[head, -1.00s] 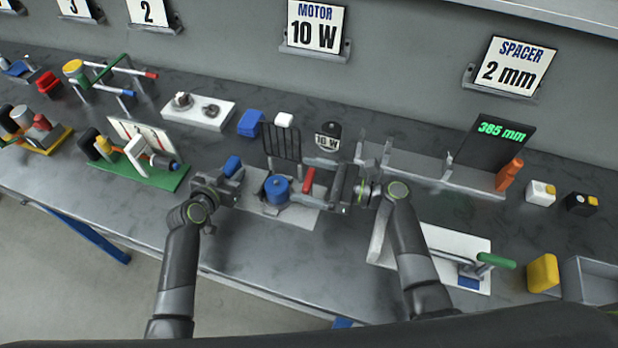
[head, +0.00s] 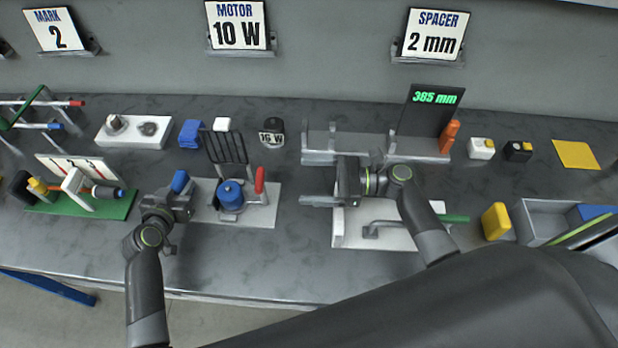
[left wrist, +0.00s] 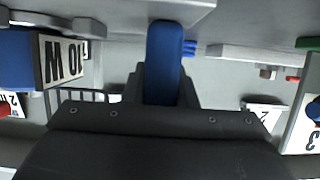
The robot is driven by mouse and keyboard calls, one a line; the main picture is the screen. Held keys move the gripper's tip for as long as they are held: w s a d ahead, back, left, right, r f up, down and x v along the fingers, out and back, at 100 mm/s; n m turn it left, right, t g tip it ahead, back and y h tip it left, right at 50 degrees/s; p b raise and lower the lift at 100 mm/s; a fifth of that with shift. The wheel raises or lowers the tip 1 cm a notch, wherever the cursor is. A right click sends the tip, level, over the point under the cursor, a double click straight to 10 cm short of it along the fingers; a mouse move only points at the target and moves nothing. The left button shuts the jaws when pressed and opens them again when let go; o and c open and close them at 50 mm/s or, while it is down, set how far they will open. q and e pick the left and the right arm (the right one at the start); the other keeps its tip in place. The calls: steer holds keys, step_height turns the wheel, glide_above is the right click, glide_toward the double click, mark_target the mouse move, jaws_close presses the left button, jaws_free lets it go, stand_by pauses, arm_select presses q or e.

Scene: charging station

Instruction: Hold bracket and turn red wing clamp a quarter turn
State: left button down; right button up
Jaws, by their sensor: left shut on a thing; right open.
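The fixture is a grey plate (head: 262,215) with a blue round motor (head: 230,194), a dark slatted rack (head: 225,147) behind it and the upright red wing clamp (head: 260,180) to its right. My left gripper (head: 178,192) is at the plate's left side, shut on a blue upright handle, which I take to be the bracket (head: 180,181). The left wrist view shows this blue piece (left wrist: 165,62) between the fingers. My right gripper (head: 318,181) is open and empty, right of the red wing clamp and apart from it, its fingers pointing left.
A grey rail fixture with a 385 mm display (head: 434,98) stands behind my right gripper. A white board with a green-handled lever (head: 453,218) lies below my right arm. A green-based stand (head: 110,207) is left of my left gripper. A dark 10 W motor (head: 272,133) stands behind the clamp.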

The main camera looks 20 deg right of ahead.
arm_select(q)
steer(key=c, duration=1.1)
jaws_free()
steer(key=shift+s, duration=0.1)
